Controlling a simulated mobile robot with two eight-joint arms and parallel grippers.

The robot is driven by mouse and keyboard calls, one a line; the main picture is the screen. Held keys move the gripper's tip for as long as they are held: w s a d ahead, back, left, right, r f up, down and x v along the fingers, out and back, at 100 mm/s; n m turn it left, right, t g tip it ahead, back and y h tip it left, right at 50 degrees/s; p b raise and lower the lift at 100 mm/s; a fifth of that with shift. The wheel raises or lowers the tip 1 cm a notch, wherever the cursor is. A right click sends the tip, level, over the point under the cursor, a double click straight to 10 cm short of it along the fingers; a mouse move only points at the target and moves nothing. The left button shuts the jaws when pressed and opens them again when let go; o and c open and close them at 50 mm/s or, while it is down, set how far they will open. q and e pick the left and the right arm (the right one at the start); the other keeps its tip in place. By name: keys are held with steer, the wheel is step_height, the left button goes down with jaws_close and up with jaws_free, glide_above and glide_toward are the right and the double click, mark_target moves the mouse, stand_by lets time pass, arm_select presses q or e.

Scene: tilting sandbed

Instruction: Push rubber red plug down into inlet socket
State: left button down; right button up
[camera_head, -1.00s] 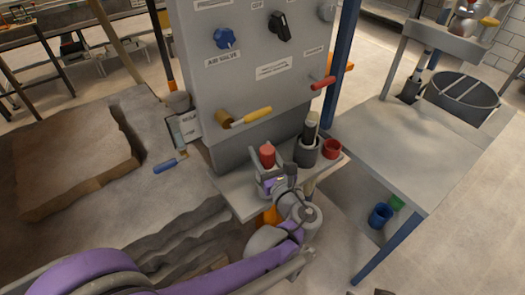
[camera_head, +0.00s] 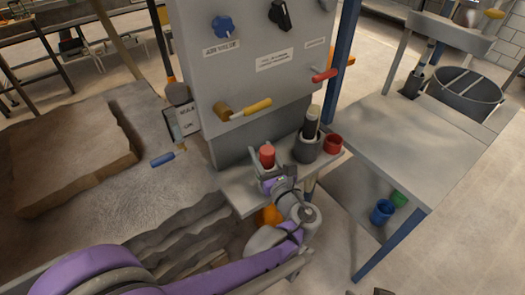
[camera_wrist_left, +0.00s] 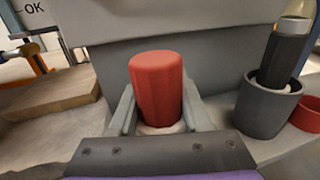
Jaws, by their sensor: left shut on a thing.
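The red rubber plug (camera_head: 267,155) stands upright on the small grey shelf below the control panel. In the left wrist view the plug (camera_wrist_left: 157,88) is between the two fingers of my left gripper (camera_wrist_left: 160,112). A pale round rim shows under the plug; this may be the inlet socket, mostly hidden by the plug and the gripper. My left gripper (camera_head: 269,174) is shut on the plug, low on its sides, with the plug's top standing above the fingers. My right gripper is not seen.
A dark grey cup (camera_head: 307,150) holding a black cylinder and a red cup (camera_head: 332,145) stand right of the plug. The control panel (camera_head: 260,60) rises behind, with a yellow-handled lever (camera_head: 245,109). A sand bed (camera_head: 70,155) lies left; a grey table (camera_head: 410,145) stands right.

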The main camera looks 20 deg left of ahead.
mark_target(270, 167)
arm_select(q)
steer(key=shift+c, duration=1.4)
jaws_free()
steer(key=v, duration=1.1)
